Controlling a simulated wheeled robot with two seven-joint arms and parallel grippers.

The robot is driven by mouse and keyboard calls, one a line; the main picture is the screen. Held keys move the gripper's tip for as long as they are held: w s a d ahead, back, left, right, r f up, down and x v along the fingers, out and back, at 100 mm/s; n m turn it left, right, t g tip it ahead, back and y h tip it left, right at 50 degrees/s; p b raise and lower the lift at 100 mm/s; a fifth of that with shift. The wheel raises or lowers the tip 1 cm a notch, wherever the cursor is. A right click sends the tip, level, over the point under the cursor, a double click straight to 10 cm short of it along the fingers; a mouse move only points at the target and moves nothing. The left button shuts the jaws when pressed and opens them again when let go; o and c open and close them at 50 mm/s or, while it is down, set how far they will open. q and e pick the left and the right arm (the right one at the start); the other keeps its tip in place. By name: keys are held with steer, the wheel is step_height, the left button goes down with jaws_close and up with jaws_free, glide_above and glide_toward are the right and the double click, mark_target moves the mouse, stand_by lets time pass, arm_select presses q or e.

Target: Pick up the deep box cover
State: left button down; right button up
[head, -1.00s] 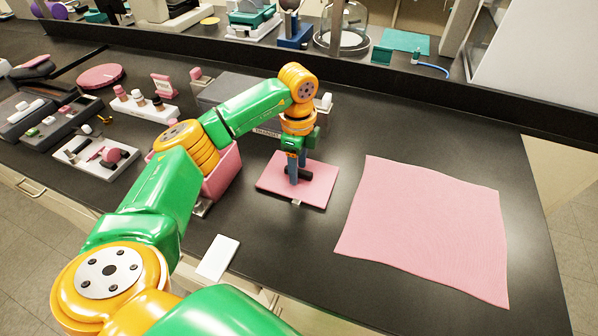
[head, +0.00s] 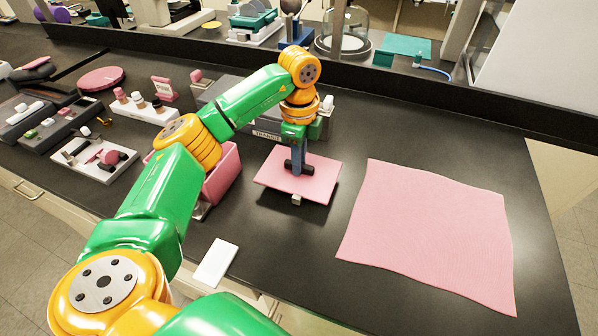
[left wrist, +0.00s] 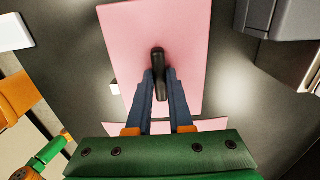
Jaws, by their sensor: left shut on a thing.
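The deep box cover (head: 317,185) is a flat pink plate with a black handle on top. My left gripper (head: 298,166) is shut on that handle from above. The cover hangs a little above the dark bench, slightly tilted, with a shadow beneath it. In the left wrist view the cover (left wrist: 190,30) shows beyond the gripper (left wrist: 160,85), with the black handle between the blue fingers. A small light tab shows at the cover's near edge. A pink open box (head: 222,178) stands to the left, partly hidden by my left arm. My right gripper is not in view.
A pink mat (head: 430,230) lies flat on the right. A grey case (head: 215,90) marked TRANSIT stands behind the arm. A white tray (head: 95,160) and small holders are at the left. A white pad (head: 215,262) lies at the front edge. A raised ledge runs along the back.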

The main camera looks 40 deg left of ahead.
arm_select(q)
steer(key=s+d+r+p, duration=0.1)
steer(key=s+r+p, duration=0.1)
steer(key=s+r, duration=0.8)
steer(key=s, duration=0.4)
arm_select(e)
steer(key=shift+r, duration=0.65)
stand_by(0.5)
